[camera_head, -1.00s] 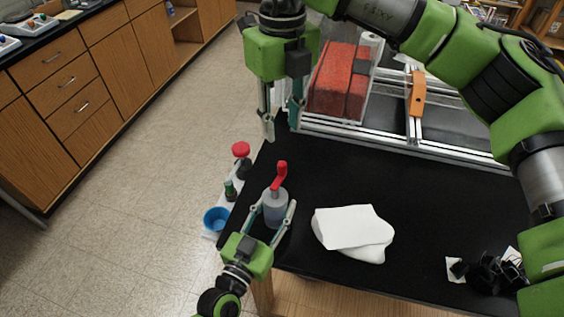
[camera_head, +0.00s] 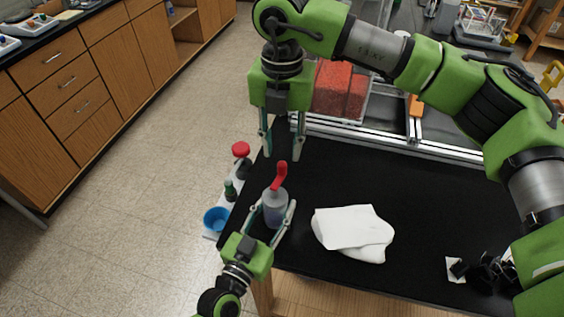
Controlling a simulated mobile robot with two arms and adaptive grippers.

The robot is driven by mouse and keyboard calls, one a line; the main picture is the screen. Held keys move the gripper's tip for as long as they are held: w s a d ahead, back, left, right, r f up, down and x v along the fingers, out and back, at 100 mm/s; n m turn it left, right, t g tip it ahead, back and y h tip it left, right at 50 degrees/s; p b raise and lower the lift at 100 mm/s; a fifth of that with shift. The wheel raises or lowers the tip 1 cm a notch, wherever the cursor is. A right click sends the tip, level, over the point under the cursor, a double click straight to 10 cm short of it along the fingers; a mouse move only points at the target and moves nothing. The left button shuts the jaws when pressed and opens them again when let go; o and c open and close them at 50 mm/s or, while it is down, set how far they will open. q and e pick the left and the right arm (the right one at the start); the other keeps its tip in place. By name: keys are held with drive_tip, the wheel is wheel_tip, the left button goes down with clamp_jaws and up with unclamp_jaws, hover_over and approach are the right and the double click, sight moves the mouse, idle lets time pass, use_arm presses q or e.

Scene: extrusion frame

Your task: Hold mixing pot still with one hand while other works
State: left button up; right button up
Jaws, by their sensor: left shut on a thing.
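The mixing pot (camera_head: 275,206) is a grey cylinder with a red handle-like part (camera_head: 279,175) sticking up from its top. It stands upright near the left edge of the black table. My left gripper (camera_head: 274,207) is shut on the pot, one finger on each side. My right gripper (camera_head: 283,152) is above and behind the pot, pointing down. Its fingers are apart with nothing visible between them, and it does not touch the red part.
A white cloth (camera_head: 352,230) lies right of the pot. A red-capped bottle (camera_head: 241,158), a small green bottle (camera_head: 230,190) and a blue bowl (camera_head: 215,219) stand at the left. An aluminium frame (camera_head: 400,142) crosses the back. The table's (camera_head: 430,205) middle right is clear.

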sight(282, 163)
wheel_tip(282, 163, down, 6)
drive_tip(key=shift+r, duration=0.1)
clamp_jaws()
